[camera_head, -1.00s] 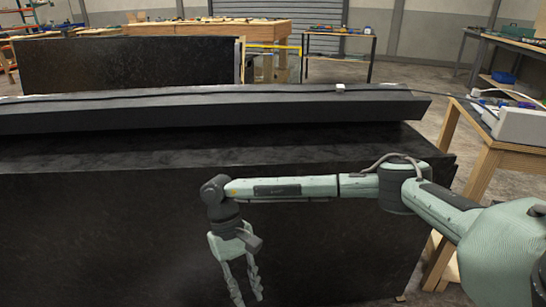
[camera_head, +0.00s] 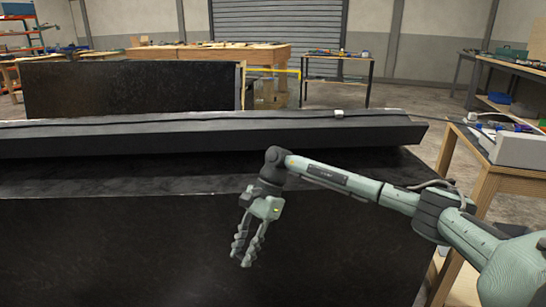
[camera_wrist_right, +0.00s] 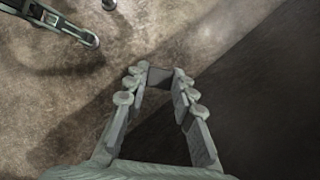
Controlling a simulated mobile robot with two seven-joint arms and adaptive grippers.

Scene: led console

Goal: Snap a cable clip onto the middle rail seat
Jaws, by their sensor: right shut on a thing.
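My right gripper (camera_head: 242,256) hangs fingers-down in front of the black console's front face, well below the rail. In the right wrist view its fingertips (camera_wrist_right: 160,72) are closed on a small dark grey block (camera_wrist_right: 160,77), which I take to be the cable clip. The clip cannot be made out in the head view. The long dark rail (camera_head: 200,142) runs across the console top, with a thin black cable (camera_head: 230,118) along it. A small white piece (camera_head: 339,113) sits on the cable line at the right. I cannot make out the middle seat. My left gripper is not in view.
The console's front face (camera_head: 130,250) stands close behind the gripper. At the right, a wooden table (camera_head: 490,175) bears a white box (camera_head: 520,150). Another dark console (camera_head: 130,88) stands behind on the left. The space above the rail is clear.

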